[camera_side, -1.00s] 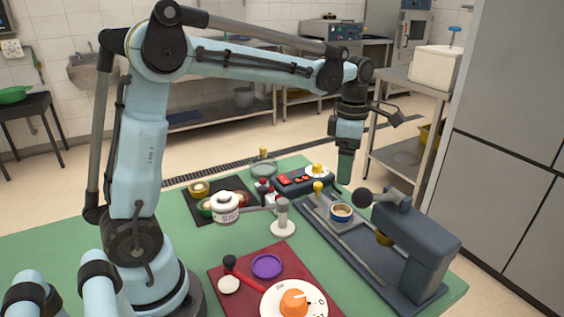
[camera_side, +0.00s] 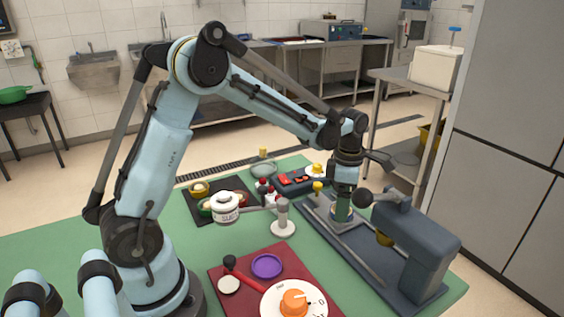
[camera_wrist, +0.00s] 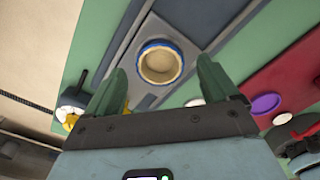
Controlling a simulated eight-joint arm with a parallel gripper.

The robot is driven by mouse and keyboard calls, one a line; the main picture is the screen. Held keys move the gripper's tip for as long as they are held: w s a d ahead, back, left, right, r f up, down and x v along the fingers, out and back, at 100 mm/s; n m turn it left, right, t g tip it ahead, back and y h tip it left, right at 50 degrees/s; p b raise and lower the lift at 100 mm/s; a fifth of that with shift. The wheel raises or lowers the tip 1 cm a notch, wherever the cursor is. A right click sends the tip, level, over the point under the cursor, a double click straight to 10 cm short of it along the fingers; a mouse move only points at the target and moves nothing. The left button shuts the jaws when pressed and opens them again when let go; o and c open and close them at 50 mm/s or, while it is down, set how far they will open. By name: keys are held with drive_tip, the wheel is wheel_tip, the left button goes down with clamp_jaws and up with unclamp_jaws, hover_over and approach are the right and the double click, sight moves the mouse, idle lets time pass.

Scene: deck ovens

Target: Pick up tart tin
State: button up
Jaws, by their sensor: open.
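The tart tin looks to be the small round tin with a blue rim and a tan inside. It sits upright on the grey machine base. In the wrist view the tart tin (camera_wrist: 161,63) shows between my two green fingertips, with a gap on each side. In the side view my gripper (camera_side: 343,207) points straight down at the tin and hides most of it. My gripper (camera_wrist: 161,70) is open and empty. I cannot tell exactly how far the fingertips reach down beside the tin.
A dark blue-grey press (camera_side: 415,240) with a round knob stands just right of my gripper. A yellow-topped peg is close on the left.

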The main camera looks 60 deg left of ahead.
drive_tip(key=shift+f, duration=0.85)
drive_tip(key=shift+r, duration=0.1)
drive_tip(key=c, duration=1.2)
